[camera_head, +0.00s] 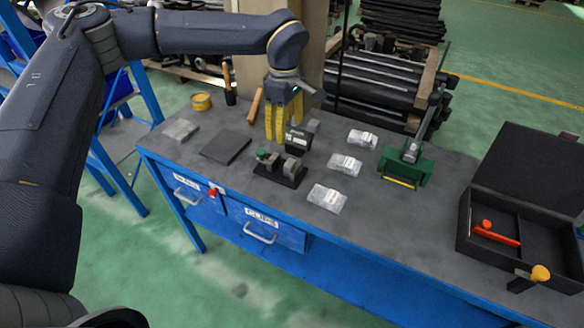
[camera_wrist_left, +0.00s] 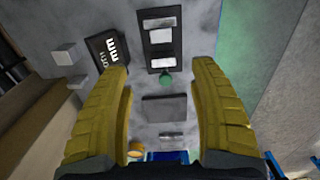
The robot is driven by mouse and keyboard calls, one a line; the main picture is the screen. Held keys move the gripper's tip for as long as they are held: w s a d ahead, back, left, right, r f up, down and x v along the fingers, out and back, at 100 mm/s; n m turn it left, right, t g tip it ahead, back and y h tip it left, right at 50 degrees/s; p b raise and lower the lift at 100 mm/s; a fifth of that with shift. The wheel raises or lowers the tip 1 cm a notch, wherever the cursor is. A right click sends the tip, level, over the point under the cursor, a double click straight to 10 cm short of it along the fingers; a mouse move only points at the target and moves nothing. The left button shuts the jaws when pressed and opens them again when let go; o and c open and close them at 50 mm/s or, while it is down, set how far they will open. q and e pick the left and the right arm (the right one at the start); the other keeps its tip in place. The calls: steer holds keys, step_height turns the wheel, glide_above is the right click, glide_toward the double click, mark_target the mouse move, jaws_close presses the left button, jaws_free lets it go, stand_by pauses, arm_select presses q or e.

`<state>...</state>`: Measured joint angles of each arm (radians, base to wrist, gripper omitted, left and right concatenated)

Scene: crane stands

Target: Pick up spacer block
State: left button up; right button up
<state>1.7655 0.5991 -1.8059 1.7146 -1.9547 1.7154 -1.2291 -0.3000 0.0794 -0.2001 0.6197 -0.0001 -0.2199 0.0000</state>
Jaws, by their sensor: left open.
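My left gripper (camera_head: 284,122) has yellow fingers, spread open and empty. It hangs above the table beside a black box with a display (camera_head: 298,139). In the left wrist view the open fingers (camera_wrist_left: 162,105) point toward a black fixture (camera_wrist_left: 147,38) holding grey blocks, with a green knob (camera_wrist_left: 165,78). Two small grey blocks, one (camera_wrist_left: 65,54) and another (camera_wrist_left: 77,82), lie left of the black display box (camera_wrist_left: 107,47), outside the fingers. In the head view a grey block (camera_head: 314,126) shows behind that box. I cannot tell which block is the spacer block. My right gripper is out of view.
Clear bags (camera_head: 345,163) and a green device (camera_head: 405,168) with an upright arm stand right of the fixture. An open black case (camera_head: 463,225) is at far right. A dark mat (camera_head: 226,147), yellow tape roll (camera_head: 201,101) and wooden handle (camera_head: 255,106) are left.

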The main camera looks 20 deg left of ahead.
mark_target(286, 167)
arm_select(q)
step_height(286, 167, down, 9)
steer(key=shift+f, duration=0.2)
steer(key=shift+s+d+f, duration=0.1)
steer(key=shift+f, duration=1.25)
steer(key=shift+s+d+f, duration=0.1)
steer(key=shift+f, duration=1.25)
steer(key=shift+a, duration=0.1)
jaws_close()
